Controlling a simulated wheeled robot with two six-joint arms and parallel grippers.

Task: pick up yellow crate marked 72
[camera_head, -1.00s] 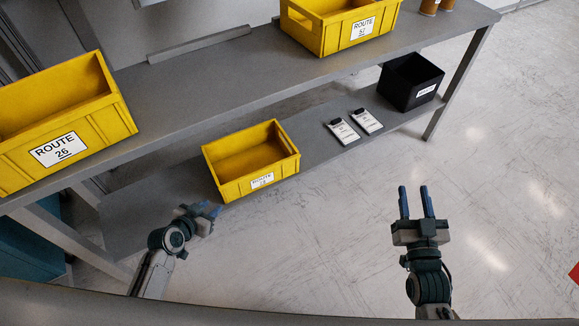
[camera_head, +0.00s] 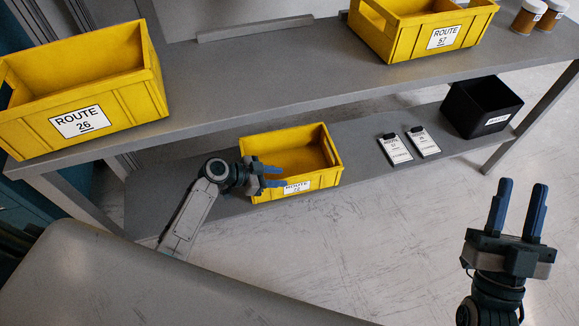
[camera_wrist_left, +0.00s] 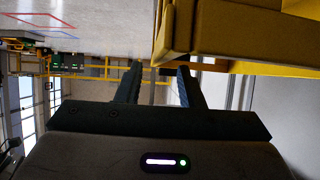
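A yellow crate (camera_head: 322,176) sits on the lower shelf. Its white label (camera_head: 297,187) is partly covered by my left gripper (camera_head: 279,177), so I cannot read its number. The left gripper is open, its fingers apart at the crate's front face. In the left wrist view the crate (camera_wrist_left: 250,40) fills the upper right, just beyond the open fingers (camera_wrist_left: 160,70). I cannot tell whether they touch it. My right gripper (camera_head: 522,186) is open and empty over the floor at the lower right.
On the upper shelf (camera_head: 235,80) stand a yellow crate marked 26 (camera_head: 130,98) and one marked 57 (camera_head: 400,42). Two orange jars (camera_head: 527,17) stand at the far right. Two white labelled devices (camera_head: 396,150) and a black bin (camera_head: 484,108) lie right of the lower crate.

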